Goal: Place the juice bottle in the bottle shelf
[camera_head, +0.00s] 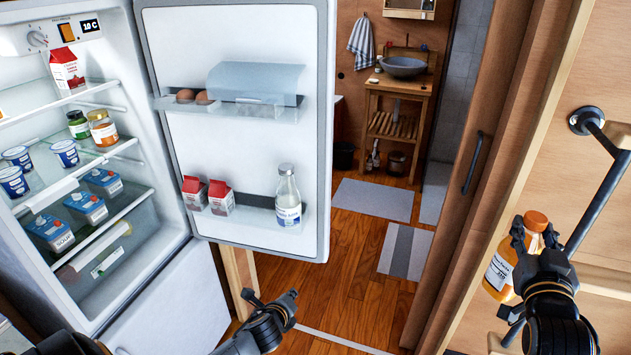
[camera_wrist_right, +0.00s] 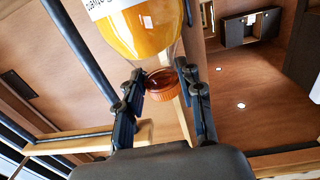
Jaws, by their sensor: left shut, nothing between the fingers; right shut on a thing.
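The juice bottle (camera_head: 499,272) is orange with an orange cap and a white label. My right gripper (camera_head: 537,240) is shut on it near the neck and holds it up at the right of the head view. In the right wrist view the bottle (camera_wrist_right: 150,32) sits between the fingers (camera_wrist_right: 160,88), with its cap toward the palm. The bottle shelf (camera_head: 255,213) is the lower rack on the open fridge door, to the left of the held bottle. It holds two red and white cartons (camera_head: 207,196) and a milk bottle (camera_head: 288,197). My left gripper (camera_head: 270,297) is shut and empty below the door.
The fridge (camera_head: 175,180) stands open at left, with yogurt cups, jars and boxes inside. An upper door rack (camera_head: 228,102) holds eggs. A dark rail (camera_head: 600,200) runs close beside the held bottle. Floor shows between door and right wall.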

